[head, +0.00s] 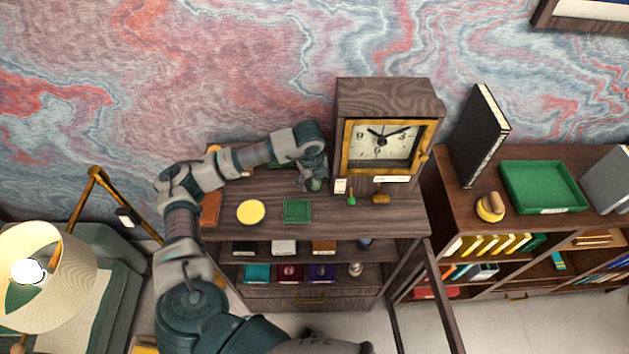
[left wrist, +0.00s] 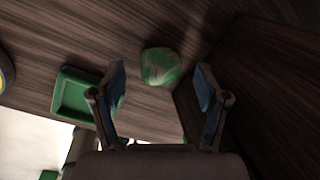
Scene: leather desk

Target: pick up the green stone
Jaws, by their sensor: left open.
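The green stone (left wrist: 160,66), mottled with pale patches, lies on the dark wood top in the left wrist view. My left gripper (left wrist: 158,92) is open and empty, with one finger to each side of the stone's line. The stone sits just beyond the fingertips, with no finger clearly touching it. In the head view my left gripper (head: 314,178) is low over the cabinet top, left of the clock. The stone is mostly hidden by the gripper there. My right gripper is out of view.
A clock (head: 384,132) stands close right of my left gripper. A small green tray (head: 297,211) and a yellow disc (head: 251,212) lie nearer the front edge. A larger green tray (head: 543,187) and a black book (head: 478,137) are on the right-hand shelf.

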